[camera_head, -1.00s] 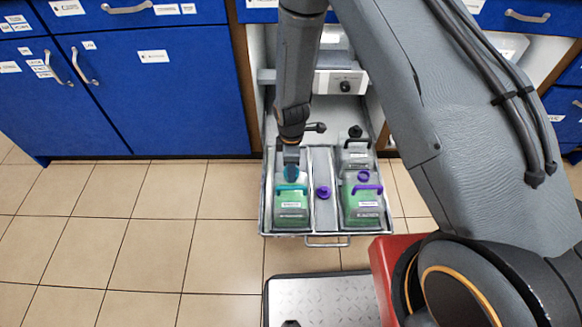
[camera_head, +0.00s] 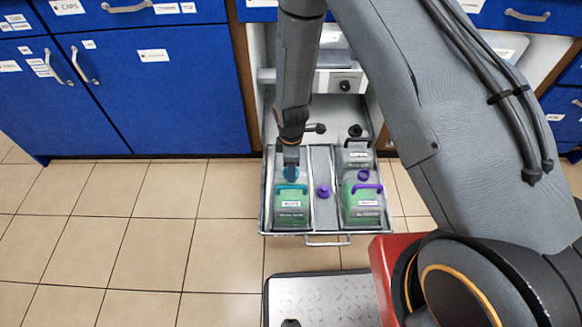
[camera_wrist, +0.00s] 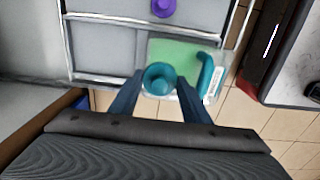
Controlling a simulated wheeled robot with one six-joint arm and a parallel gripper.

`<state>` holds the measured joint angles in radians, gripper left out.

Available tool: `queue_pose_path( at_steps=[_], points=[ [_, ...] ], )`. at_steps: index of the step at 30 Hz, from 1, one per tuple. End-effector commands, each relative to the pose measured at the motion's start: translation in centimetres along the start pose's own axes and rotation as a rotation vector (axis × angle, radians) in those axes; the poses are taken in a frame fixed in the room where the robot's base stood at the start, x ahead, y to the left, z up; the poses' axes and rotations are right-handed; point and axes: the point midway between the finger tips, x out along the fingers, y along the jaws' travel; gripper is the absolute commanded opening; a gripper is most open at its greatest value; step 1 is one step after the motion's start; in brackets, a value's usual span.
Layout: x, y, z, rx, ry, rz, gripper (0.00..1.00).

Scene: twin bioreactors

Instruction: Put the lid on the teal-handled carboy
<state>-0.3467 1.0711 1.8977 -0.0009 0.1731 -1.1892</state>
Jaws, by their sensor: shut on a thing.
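The teal-handled carboy (camera_head: 292,212) stands in the left compartment of the pulled-out drawer, with green contents and a white label. It also shows in the wrist view (camera_wrist: 180,48), with its teal handle (camera_wrist: 205,72) to the right of the lid. My gripper (camera_head: 291,170) points down over the rear part of this carboy. In the wrist view its two fingers (camera_wrist: 158,88) are shut on the teal lid (camera_wrist: 158,78). The lid (camera_head: 291,173) is just behind the handle in the head view. The carboy's mouth is hidden, and I cannot tell whether the lid touches it.
A purple lid (camera_head: 323,191) sits on the drawer's middle strip. A purple-handled carboy (camera_head: 362,210) with a purple lid stands in the right compartment, and a black-handled carboy (camera_head: 356,157) stands behind it. The drawer's walls (camera_head: 264,200) surround them. The floor at left is clear.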

Motion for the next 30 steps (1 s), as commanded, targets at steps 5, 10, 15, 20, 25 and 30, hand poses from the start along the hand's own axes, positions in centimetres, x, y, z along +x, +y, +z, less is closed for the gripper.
queue_pose_path(
  at_steps=[5, 10, 15, 20, 25, 30],
  points=[
    [0.19, 0.03, 0.0, 0.0, 0.0, 0.001, 0.22],
    [0.18, 0.02, 0.0, 0.0, 0.0, 0.0, 0.22],
    [0.18, 0.01, 0.0, 0.0, 0.0, 0.0, 0.63],
    [0.18, 0.01, 0.01, 0.0, 0.0, 0.0, 0.64],
    [0.18, 0.0, 0.01, 0.0, 0.0, 0.0, 0.83],
    [0.19, -0.02, 0.01, 0.0, 0.0, 0.0, 0.83]
  ],
)
